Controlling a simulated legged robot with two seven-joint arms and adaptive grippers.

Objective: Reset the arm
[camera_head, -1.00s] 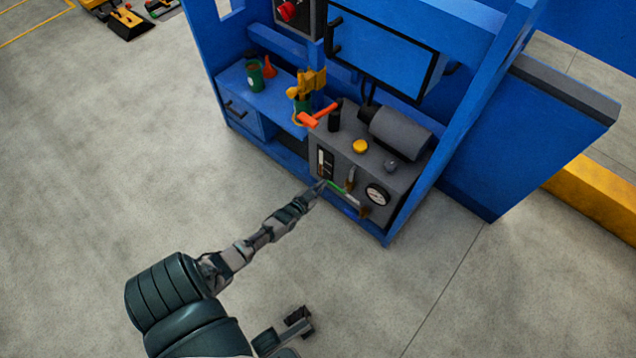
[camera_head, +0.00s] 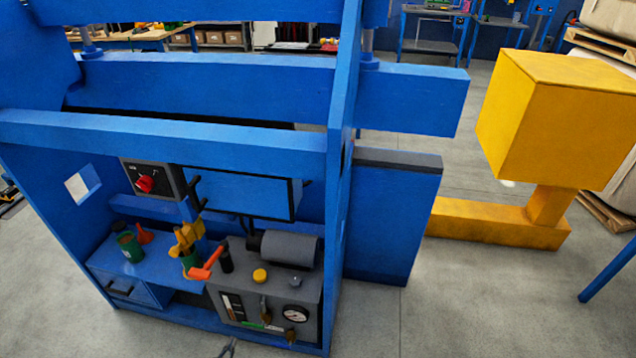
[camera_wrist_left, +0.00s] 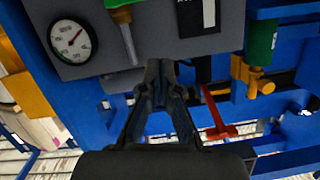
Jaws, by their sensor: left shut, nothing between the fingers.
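My left gripper (camera_head: 228,347) just enters at the bottom edge of the head view, in front of the grey control box (camera_head: 222,313) of the blue frame (camera_head: 200,140). In the left wrist view its fingers (camera_wrist_left: 160,72) are together with nothing between them, near the box face. I cannot tell whether the fingertips touch the box. My right gripper is not in view.
An orange-red handle (camera_head: 207,264) and a yellow valve (camera_head: 188,237) stand left of the box. A red knob (camera_head: 144,184) sits above. A yellow block (camera_head: 555,115) stands at the right. Grey floor is clear at the lower right (camera_head: 460,300).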

